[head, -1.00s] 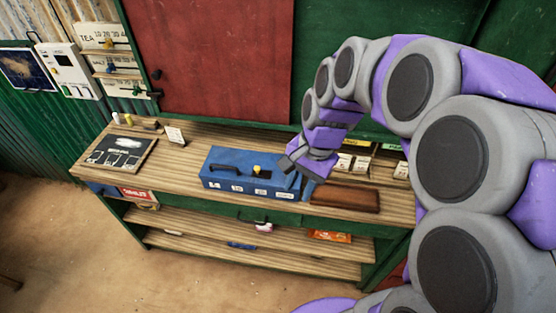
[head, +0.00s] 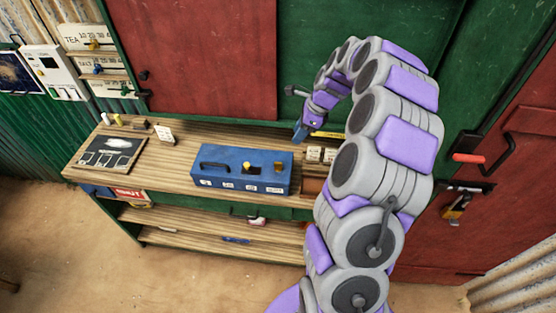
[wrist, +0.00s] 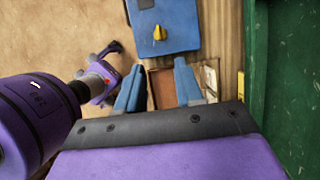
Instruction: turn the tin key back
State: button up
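The blue tin (head: 215,178) sits on the wooden counter, with a dark handle on its left part and white labels along its front. A small yellow key (head: 249,166) stands on its top, right of the middle. In the wrist view the tin (wrist: 180,18) is at the top, with the yellow key (wrist: 159,34) near its lower edge. My gripper (head: 299,132) is above the counter, past the tin's right end and apart from it. In the wrist view its two blue fingers (wrist: 158,64) are spread with nothing held between them.
The wooden counter (head: 180,180) has free room left of the tin. A dark slate (head: 112,152) and a small white card (head: 163,133) are there. Small cards (head: 314,154) stand right of the tin, near my arm. A red door (head: 530,150) with a latch is at the right.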

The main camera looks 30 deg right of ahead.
aim_at(278, 165)
jog(key=b+x, duration=0.2)
jog(key=x, duration=1.4)
jog(key=shift+d, duration=0.1)
grip_shut()
